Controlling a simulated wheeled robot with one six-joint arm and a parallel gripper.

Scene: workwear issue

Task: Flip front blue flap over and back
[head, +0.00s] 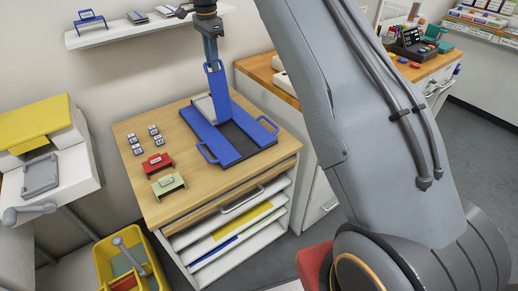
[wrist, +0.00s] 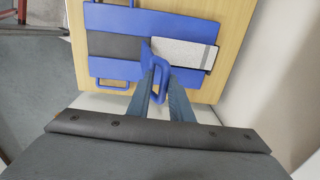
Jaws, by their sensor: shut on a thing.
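A dark board (head: 237,136) with blue flaps lies on the wooden cabinet top. One blue flap (head: 218,100) stands about upright on it. My gripper (head: 212,61) is shut on the handle at the flap's upper end. In the wrist view, the flap (wrist: 147,51) shows nearly edge-on and its looped handle (wrist: 157,70) is between my fingers. Two other blue strips, a near-left one (head: 215,147) and a right one (head: 253,120), lie flat with handles at their ends. A light grey panel (wrist: 185,53) shows beside the raised flap, partly hidden by it in the head view.
Red (head: 157,163) and green (head: 168,184) handled blocks and several small labelled tiles (head: 155,134) lie left of the board. A wall shelf (head: 140,26) is above. A yellow bin (head: 125,258) stands at lower left, and a wooden counter (head: 262,73) behind right.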

